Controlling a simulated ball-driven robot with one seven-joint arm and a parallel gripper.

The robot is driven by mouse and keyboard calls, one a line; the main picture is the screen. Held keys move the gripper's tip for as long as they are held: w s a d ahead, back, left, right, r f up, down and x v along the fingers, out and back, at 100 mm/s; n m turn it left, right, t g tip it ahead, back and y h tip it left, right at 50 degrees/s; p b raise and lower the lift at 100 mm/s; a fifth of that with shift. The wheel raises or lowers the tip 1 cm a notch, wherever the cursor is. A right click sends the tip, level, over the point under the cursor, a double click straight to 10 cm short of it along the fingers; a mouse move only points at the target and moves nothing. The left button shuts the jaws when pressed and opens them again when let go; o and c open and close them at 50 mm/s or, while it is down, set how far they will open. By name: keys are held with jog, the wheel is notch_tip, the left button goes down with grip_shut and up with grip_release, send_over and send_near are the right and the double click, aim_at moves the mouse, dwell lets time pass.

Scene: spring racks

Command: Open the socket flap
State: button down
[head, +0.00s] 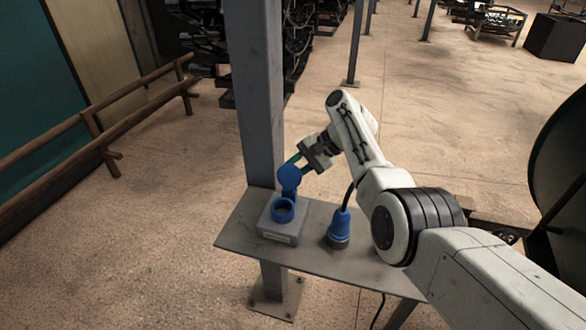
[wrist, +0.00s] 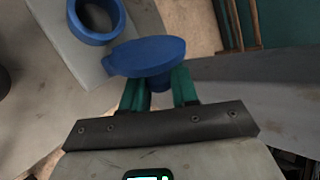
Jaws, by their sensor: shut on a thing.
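The socket is a grey box (head: 270,223) on a small grey shelf, with a round blue collar (head: 283,211) on top whose opening is uncovered. The blue flap (head: 289,179) stands raised behind the collar. My gripper (head: 297,164) is at the flap, and its green fingers close on the flap's blue stub. In the wrist view the flap (wrist: 145,56) lies across the fingertips (wrist: 159,86), with the open blue collar (wrist: 97,20) beyond it at upper left. The grip on the stub is partly hidden by the flap.
A blue plug (head: 340,228) with a black cable stands upright on the shelf (head: 308,258), right of the socket and close to my arm. A grey post (head: 257,100) rises right behind the socket. A wooden rail (head: 100,140) runs at left.

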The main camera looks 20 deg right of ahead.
jog(key=c, duration=1)
grip_release()
jog(key=shift+w, duration=0.1)
jog(key=shift+o, duration=0.2)
jog(key=v, duration=1)
jog(key=shift+d+r, duration=0.25)
jog(key=shift+d, duration=0.05)
jog(key=shift+f, duration=0.1)
